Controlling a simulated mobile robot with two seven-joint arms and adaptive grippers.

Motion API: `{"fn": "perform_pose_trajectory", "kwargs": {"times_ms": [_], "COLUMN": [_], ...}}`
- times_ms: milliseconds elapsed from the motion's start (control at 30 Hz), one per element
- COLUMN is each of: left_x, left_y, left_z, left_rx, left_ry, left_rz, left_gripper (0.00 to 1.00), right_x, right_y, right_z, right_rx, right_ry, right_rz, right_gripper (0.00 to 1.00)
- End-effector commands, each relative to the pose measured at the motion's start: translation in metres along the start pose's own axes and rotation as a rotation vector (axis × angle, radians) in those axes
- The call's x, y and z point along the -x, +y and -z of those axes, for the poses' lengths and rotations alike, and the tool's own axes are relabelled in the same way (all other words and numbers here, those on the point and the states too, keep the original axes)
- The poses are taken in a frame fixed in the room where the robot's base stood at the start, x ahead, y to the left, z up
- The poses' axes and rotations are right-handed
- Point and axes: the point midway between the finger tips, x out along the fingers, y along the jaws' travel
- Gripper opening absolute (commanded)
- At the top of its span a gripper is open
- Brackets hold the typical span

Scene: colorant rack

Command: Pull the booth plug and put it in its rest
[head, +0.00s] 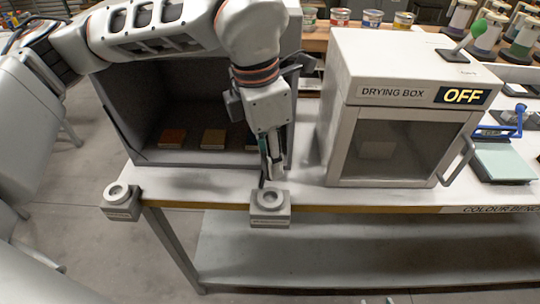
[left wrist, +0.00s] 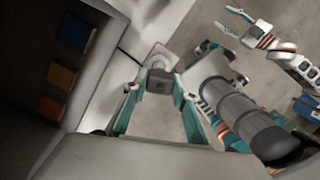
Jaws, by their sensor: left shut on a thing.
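My left gripper (head: 272,178) points down at the front table edge, by the right side of the dark booth (head: 137,158). In the left wrist view its two teal fingers (left wrist: 158,92) are closed around a dark grey block, which looks like the plug (left wrist: 160,82). In the head view the plug is mostly hidden by the fingers. A grey labelled holder (head: 270,216) with a round top sits right below the fingertips. A similar ringed holder (head: 121,205) stands to the left. Their labels are too small to read. My right gripper (left wrist: 236,20) is empty, fingers apart.
A white drying box (head: 410,75) marked OFF stands close to the right of my left gripper. Colour samples (head: 214,139) lie inside the booth. Paint tins (head: 340,17) stand behind. Bare tabletop (head: 190,182) lies between the two holders; open floor is in front.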

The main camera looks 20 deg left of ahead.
Motion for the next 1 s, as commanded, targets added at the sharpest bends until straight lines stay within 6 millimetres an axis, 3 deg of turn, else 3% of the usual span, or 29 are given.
{"fn": "perform_pose_trajectory", "kwargs": {"times_ms": [633,1000], "left_x": [-0.049,-0.058], "left_y": [0.0,0.0], "left_z": [0.006,0.007], "left_rx": [0.001,0.001], "left_ry": [0.001,0.0], "left_rz": [0.002,0.0], "left_gripper": [0.05,0.05], "right_x": [-0.017,-0.019], "right_y": [-0.007,-0.003], "right_z": [-0.045,-0.042], "right_rx": [0.001,0.01], "right_ry": [-0.033,-0.025], "right_rz": [0.005,-0.003], "right_gripper": [0.4,0.4]}}
